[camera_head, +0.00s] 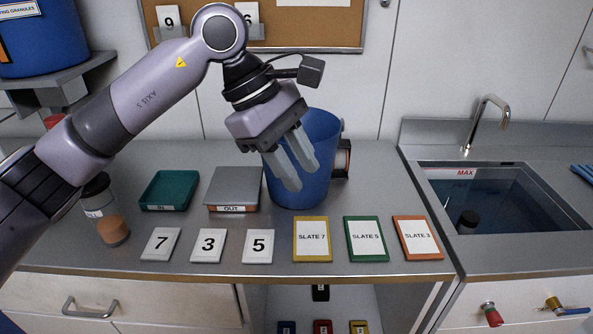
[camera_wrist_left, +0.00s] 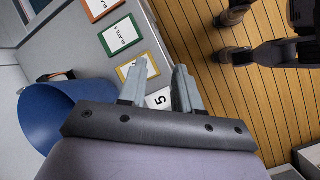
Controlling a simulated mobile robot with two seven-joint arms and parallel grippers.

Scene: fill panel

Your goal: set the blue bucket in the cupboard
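The blue bucket (camera_head: 318,180) stands upright on the grey counter, behind the numbered cards. My left gripper (camera_head: 292,170) is in front of it in the head view, with its two fingers apart and pointing down. The fingers hide part of the bucket. In the left wrist view the bucket (camera_wrist_left: 50,120) is to the left of the fingers (camera_wrist_left: 158,85), and nothing is between them. An open cupboard space (camera_head: 345,308) shows under the counter, with several small items low inside. My right gripper is not in view.
Cards 7 (camera_head: 161,244), 3 (camera_head: 208,246) and 5 (camera_head: 258,246) and slates (camera_head: 312,240) line the counter's front. A green tray (camera_head: 170,190), a grey OUT tray (camera_head: 234,188) and a jar (camera_head: 105,212) stand left of the bucket. A sink (camera_head: 500,200) is at right.

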